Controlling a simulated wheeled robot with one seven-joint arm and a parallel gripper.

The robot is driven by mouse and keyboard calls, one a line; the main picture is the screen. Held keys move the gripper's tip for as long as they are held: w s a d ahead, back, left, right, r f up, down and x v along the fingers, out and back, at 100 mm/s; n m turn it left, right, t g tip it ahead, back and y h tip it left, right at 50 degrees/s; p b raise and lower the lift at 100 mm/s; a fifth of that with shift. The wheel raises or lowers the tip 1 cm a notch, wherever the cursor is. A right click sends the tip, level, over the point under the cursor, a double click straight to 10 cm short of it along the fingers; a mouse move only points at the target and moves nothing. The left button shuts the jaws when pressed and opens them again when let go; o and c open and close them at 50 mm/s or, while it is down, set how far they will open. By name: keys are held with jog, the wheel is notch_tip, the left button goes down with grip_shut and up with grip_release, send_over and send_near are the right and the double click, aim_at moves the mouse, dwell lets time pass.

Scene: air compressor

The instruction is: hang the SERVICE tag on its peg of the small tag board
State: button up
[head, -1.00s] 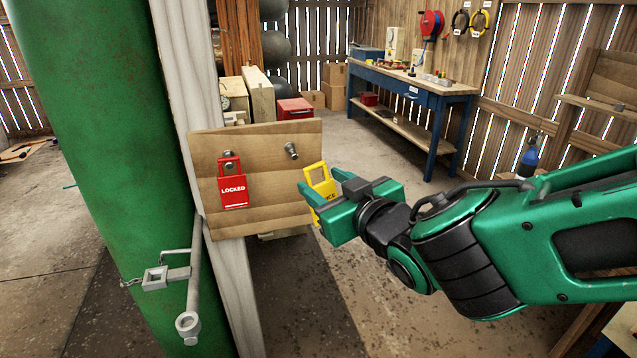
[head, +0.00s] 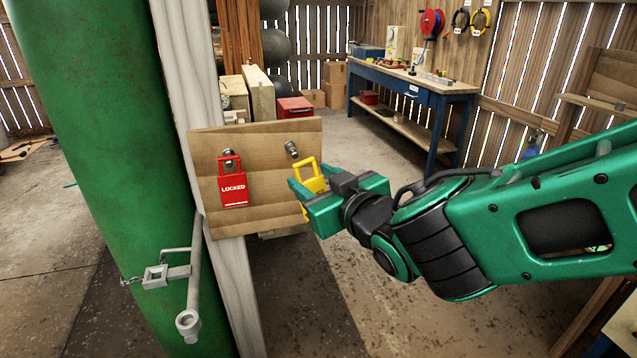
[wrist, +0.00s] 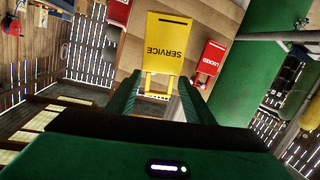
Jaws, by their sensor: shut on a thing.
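My gripper (head: 309,190) is shut on the yellow SERVICE tag (head: 311,180), whose open loop points up, just below and right of the bare peg (head: 291,148). The tag overlaps the right edge of the wooden tag board (head: 265,205). A gap shows between loop and peg; I cannot tell the depth between them. Part of the tag is hidden by the fingers. In the wrist view the SERVICE tag (wrist: 167,42) appears upside down in front of the board, its loop towards my fingers; the peg is not visible there. The red LOCKED tag (head: 233,188) hangs on the left peg (head: 228,156).
The board is beside a pale post (head: 190,90) next to a large green tank (head: 90,150). A grey pipe with a valve fitting (head: 190,290) is below left. A blue workbench (head: 420,95) stands far behind. The floor right of the board is open.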

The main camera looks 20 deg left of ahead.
jog(key=w+a, duration=0.5)
jog(key=w, duration=0.3)
jog(key=shift+f, duration=0.15)
dwell(1.0)
jog(key=shift+w, duration=0.1)
jog(key=shift+f, duration=0.45)
dwell(1.0)
dwell(0.3)
jog(key=o, duration=1.1)
jog(key=shift+o, duration=0.2)
